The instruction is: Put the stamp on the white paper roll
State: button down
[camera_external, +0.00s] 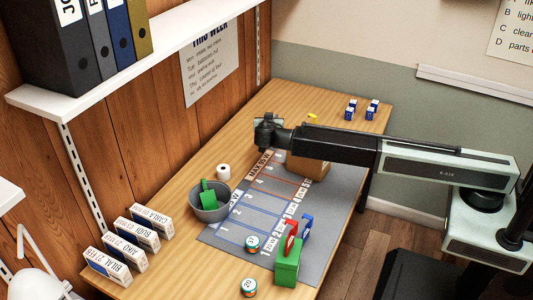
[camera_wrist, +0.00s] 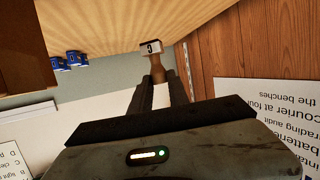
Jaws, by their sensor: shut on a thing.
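The white paper roll (camera_external: 223,171) stands upright on the wooden desk, behind the grey bin, in the external view. My gripper (camera_external: 266,132) is above the far part of the desk, to the right of and beyond the roll. In the wrist view my gripper (camera_wrist: 160,85) is shut on the stamp (camera_wrist: 155,64), which has a brown handle and a pale block marked with a dark letter. The stamp is held clear of the desk. I cannot make it out in the external view, and the roll is not in the wrist view.
A grey bin (camera_external: 211,207) with a green thing inside stands beside the roll. A grey mat (camera_external: 222,238) with numbered lanes covers the middle. Blue boxes (camera_external: 350,110) stand at the far end, white boxes (camera_external: 136,237) at the left. A green caddy (camera_external: 287,268) is at the front.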

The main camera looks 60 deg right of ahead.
jog(key=s+a+n+t+y, duration=0.3)
jog(key=s+a+n+t, duration=0.1)
jog(key=a, duration=0.7)
jog(key=s+a+n+t+y, duration=0.3)
jog(key=s+a+n+t, duration=0.1)
jog(key=a, duration=0.7)
jog(key=b, duration=0.2)
send_over(223, 171)
jog(key=shift+s+f, duration=0.1)
jog(key=shift+f, duration=0.75)
notch_tip(223, 171, down, 4)
jog(key=b, duration=0.4)
jog(key=shift+r, duration=0.25)
jog(key=shift+f, duration=0.2)
jog(key=c, duration=1.3)
grip_release()
jog(key=shift+o, duration=0.2)
jog(key=shift+r, duration=0.1)
